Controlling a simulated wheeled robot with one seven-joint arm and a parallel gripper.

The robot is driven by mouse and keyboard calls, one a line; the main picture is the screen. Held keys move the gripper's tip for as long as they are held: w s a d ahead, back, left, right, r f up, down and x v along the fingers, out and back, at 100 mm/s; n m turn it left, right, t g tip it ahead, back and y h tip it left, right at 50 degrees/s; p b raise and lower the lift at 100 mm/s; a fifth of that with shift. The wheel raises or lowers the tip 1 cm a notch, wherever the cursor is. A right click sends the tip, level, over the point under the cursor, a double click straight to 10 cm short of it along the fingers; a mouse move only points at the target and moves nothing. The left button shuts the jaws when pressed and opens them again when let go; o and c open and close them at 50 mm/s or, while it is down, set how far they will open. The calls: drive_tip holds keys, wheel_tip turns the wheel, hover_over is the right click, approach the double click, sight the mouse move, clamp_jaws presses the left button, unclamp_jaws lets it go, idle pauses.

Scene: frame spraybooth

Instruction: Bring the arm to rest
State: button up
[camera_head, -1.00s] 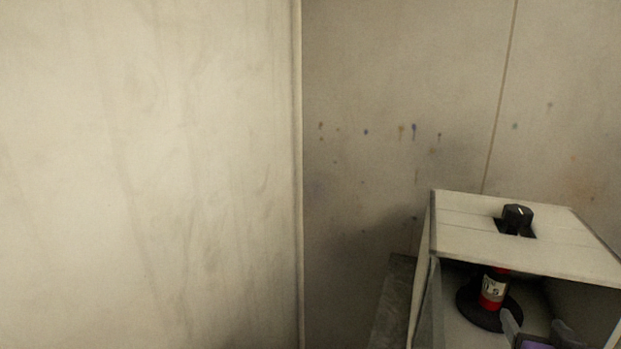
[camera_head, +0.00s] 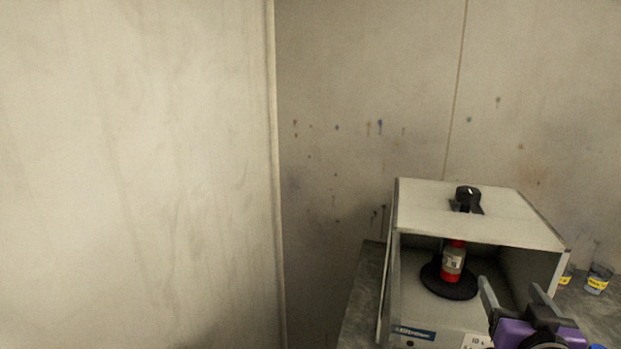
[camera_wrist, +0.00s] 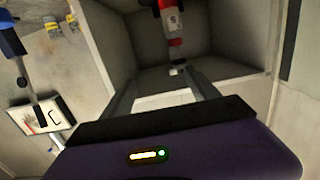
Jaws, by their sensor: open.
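My gripper (camera_head: 513,291) is in the lower right of the head view, purple and black, with two grey fingers apart and nothing between them. It is in front of the open front of a white spray booth box (camera_head: 480,211). The same gripper (camera_wrist: 165,92) shows in the wrist view with its fingers spread toward the box's inside. The rest of my arm is out of the head view.
A red bottle with a white label (camera_head: 453,262) stands on a black round turntable (camera_head: 448,284) inside the box. A black knob (camera_head: 467,196) sits on the box's top. Jars with yellow labels (camera_head: 597,279) stand right of the box. A pale wall (camera_head: 135,180) fills the left.

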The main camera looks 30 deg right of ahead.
drive_tip(key=a+f+n+t+y, duration=0.2)
drive_tip(key=a+f+t, duration=0.2)
drive_tip(key=a, duration=0.8)
drive_tip(key=s+a+f+n+y, duration=0.4)
drive_tip(key=s+a, duration=0.4)
drive_tip(key=a, duration=0.3)
drive_tip(key=s+a+f+n+y, duration=0.3)
drive_tip(key=s+a+f+y, duration=0.4)
drive_tip(key=a, duration=0.4)
drive_tip(key=shift+s+a+n, duration=0.15)
drive_tip(key=shift+s+n, duration=0.2)
drive_tip(key=shift+n, duration=0.05)
